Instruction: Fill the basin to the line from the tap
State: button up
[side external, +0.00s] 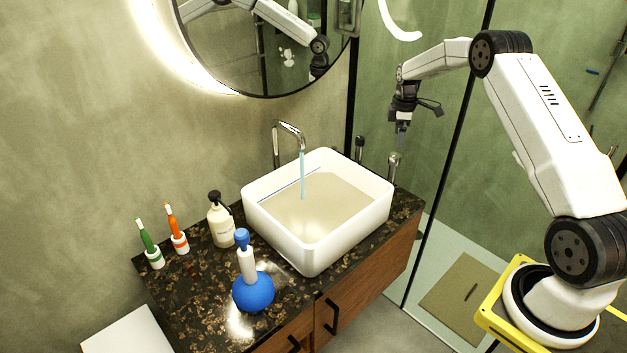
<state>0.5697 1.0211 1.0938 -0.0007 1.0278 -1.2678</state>
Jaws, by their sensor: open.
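The white rectangular basin (318,246) stands on the dark stone counter. A chrome tap (292,126) arches over its back side, and a pale blue stream of water (302,175) falls from the spout into it. Beige-looking water (325,208) covers the basin floor. My gripper (401,138) is open and empty, pointing down above a chrome handle (394,168) at the counter's back right. I cannot tell whether they touch.
A second, darker upright fitting (359,149) stands behind the basin. A round mirror (262,45) hangs above; shower glass is behind my gripper.

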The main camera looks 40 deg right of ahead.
aim_at(396, 155)
dwell(0.4)
jog(key=m, duration=0.3)
jog(key=r+m, duration=0.1)
jog(key=m, duration=0.2)
jog(key=shift+f, duration=3.9)
grip_shut()
